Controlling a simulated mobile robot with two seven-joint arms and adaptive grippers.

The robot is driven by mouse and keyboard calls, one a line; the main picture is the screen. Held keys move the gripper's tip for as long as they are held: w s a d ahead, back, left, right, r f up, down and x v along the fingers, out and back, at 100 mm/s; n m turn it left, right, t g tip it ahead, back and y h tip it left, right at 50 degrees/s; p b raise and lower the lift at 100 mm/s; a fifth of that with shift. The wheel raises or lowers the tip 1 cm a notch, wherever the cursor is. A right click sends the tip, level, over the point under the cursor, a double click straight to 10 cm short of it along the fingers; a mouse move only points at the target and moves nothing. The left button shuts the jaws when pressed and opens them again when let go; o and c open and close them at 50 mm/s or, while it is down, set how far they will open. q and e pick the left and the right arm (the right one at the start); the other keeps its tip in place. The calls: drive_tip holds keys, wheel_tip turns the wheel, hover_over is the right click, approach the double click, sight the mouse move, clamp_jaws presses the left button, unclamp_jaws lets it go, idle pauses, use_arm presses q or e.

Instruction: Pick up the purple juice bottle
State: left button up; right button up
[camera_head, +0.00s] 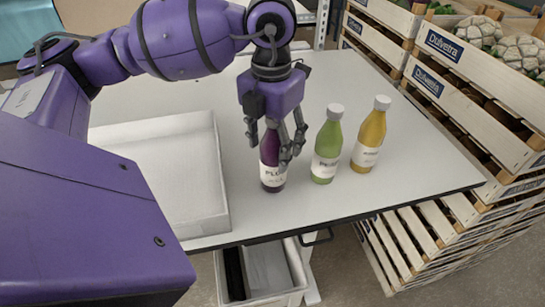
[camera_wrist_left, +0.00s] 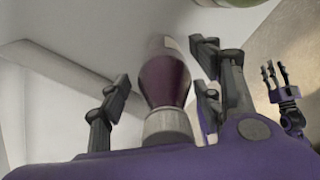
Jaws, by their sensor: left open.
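The purple juice bottle (camera_head: 272,172) stands upright on the table, with a white label on its front. My left gripper (camera_head: 271,146) is above it, pointing down, with its open fingers on either side of the bottle's upper part. The fingers hide the cap in the head view. In the left wrist view the purple bottle (camera_wrist_left: 163,82) and its pale cap lie between the spread fingers of my left gripper (camera_wrist_left: 162,90). Gaps show between the fingers and the bottle. My right gripper (camera_wrist_left: 280,88) shows at the right of the left wrist view, with its fingers apart.
A green bottle (camera_head: 327,146) and a yellow bottle (camera_head: 370,137) stand to the right of the purple one. A white tray (camera_head: 222,185) lies to its left on the white table (camera_head: 345,208). Wooden crates (camera_head: 440,85) with produce stand at the right. A bin (camera_head: 300,268) is below the table edge.

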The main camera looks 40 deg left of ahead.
use_arm(q)
drive_tip(key=shift+f, duration=0.3)
clamp_jaws()
use_arm(e)
drive_tip(key=shift+w+a+r, duration=0.15)
drive_tip(key=shift+w+a, duration=0.05)
drive_tip(key=shift+w, duration=0.1)
use_arm(q)
drive_tip(key=shift+r, duration=0.15)
